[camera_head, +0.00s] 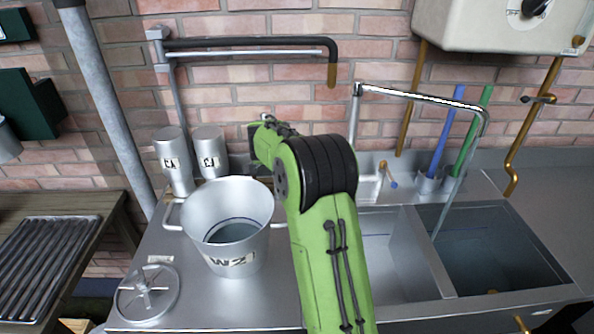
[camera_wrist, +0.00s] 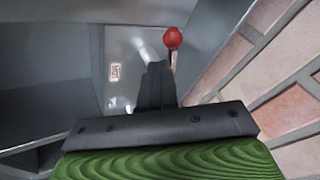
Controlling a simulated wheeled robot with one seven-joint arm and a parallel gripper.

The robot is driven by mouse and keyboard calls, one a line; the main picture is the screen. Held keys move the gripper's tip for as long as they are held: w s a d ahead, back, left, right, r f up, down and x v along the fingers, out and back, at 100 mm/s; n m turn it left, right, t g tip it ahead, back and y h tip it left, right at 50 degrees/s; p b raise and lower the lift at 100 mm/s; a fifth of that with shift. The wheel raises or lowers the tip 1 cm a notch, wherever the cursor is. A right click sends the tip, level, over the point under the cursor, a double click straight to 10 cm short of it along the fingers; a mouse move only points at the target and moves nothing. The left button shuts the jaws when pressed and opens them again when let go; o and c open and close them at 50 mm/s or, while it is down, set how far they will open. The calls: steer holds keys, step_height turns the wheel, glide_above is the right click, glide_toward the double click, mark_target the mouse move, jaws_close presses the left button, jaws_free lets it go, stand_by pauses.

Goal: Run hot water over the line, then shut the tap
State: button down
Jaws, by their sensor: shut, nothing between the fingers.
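The tap's long chrome spout (camera_head: 420,96) reaches over the right sink basin (camera_head: 500,250). A pale thin line drops from its end into that basin and looks like running water. A red-knobbed lever (camera_wrist: 173,40) stands just beyond my gripper (camera_wrist: 155,70) in the wrist view, beside a small red-marked label (camera_wrist: 114,73) whose text I cannot read surely. My gripper is shut and empty; whether it touches the lever is unclear. In the head view my arm hides it. Which thing is the line is unclear.
A steel bucket (camera_head: 230,222) marked WZ and a lid (camera_head: 148,293) sit on the left counter. Two steel canisters (camera_head: 174,165) stand behind. A black pipe (camera_head: 255,44) with a brass end hangs on the brick wall. A cream heater (camera_head: 500,25) is upper right.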

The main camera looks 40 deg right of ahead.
steer(key=shift+w+m+p, duration=0.6)
steer(key=shift+m, duration=0.1)
steer(key=shift+a+g, duration=0.1)
steer(key=shift+g, duration=0.2)
